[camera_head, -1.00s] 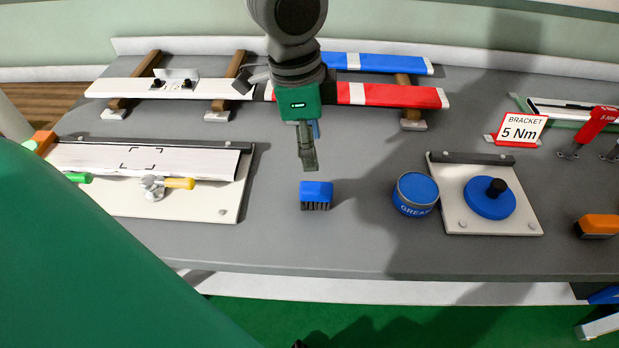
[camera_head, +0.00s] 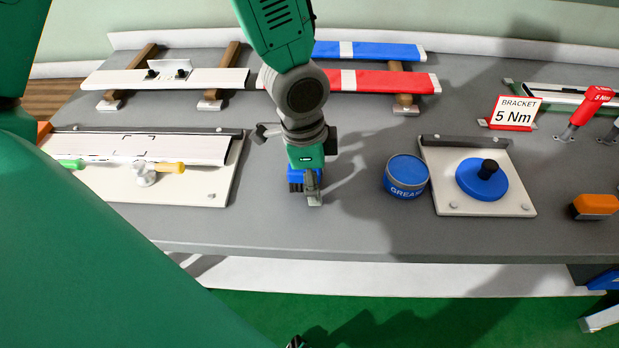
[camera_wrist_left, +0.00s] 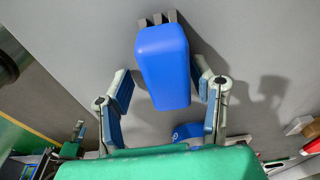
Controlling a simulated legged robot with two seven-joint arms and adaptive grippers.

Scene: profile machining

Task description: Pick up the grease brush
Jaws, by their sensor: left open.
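The grease brush, a blue block with dark bristles, stands bristles down on the grey bench and shows at the left edge of my gripper in the head view (camera_head: 295,178).
A blue grease can (camera_head: 406,176) stands right of the brush. Farther right is a plate (camera_head: 450,206) with a blue round pad (camera_head: 481,180). A fixture board (camera_head: 215,190) lies to the left. Bare bench lies in front of the brush.

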